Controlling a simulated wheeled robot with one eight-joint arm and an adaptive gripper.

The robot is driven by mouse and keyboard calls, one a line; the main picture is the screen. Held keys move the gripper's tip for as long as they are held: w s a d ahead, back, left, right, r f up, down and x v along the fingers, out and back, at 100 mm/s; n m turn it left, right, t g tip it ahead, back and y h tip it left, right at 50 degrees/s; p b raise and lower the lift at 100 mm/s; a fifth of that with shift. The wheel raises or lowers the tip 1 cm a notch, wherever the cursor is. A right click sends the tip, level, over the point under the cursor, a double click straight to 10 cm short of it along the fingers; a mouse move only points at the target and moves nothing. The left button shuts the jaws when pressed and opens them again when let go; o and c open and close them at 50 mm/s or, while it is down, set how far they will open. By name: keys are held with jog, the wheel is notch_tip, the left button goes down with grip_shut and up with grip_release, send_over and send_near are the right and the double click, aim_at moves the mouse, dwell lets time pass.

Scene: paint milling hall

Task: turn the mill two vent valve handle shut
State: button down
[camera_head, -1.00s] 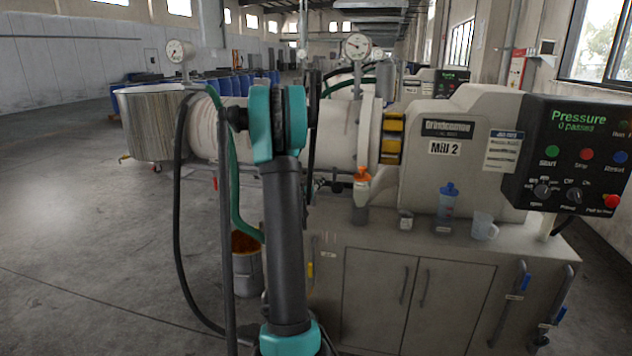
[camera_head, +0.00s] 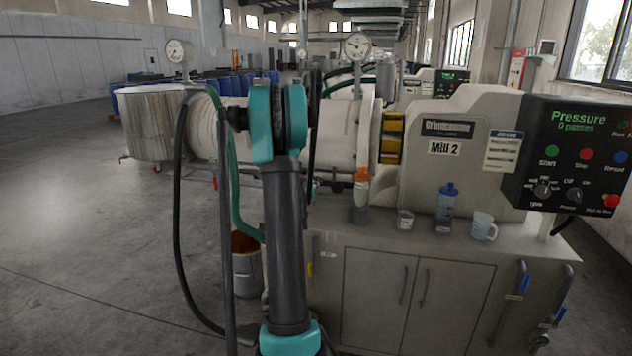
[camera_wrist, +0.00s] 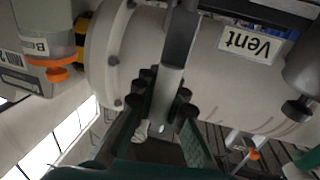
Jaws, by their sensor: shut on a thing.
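In the wrist view a grey bar, the vent valve handle (camera_wrist: 173,78), runs down the middle of the picture against the pale mill barrel (camera_wrist: 205,85). A white "Vent" label (camera_wrist: 248,42) shows to its right, upside down. My gripper (camera_wrist: 168,98) has its dark fingers on both sides of the bar and is shut on it. The valve body is not clearly seen. In the head view mill two (camera_head: 445,150) stands right of my arm, with a "Mill 2" plate. My arm hides the gripper and the handle there.
A cabinet (camera_head: 375,290) under the mill carries an orange-capped bottle (camera_head: 361,195), a blue bottle (camera_head: 446,205) and a clear jug (camera_head: 483,228). A control panel (camera_head: 580,155) is at right. A bucket (camera_head: 247,270) stands on the floor. Open floor lies at left.

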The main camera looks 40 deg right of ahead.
jog(key=s+d+f+m+t+y, duration=0.1)
jog(key=s+d+f+m+y, duration=0.2)
jog(key=m, duration=1.2)
jog(key=shift+s+f+t+y, duration=0.3)
jog(key=shift+s+f+y, duration=0.15)
jog(key=shift+f, duration=1.4)
jog(key=shift+d+m, duration=0.1)
jog(key=shift+m, duration=0.2)
jog(key=c, duration=1.6)
grip_release()
jog(key=shift+c, duration=0.2)
jog(key=v, duration=1.2)
jog(key=shift+w, duration=0.1)
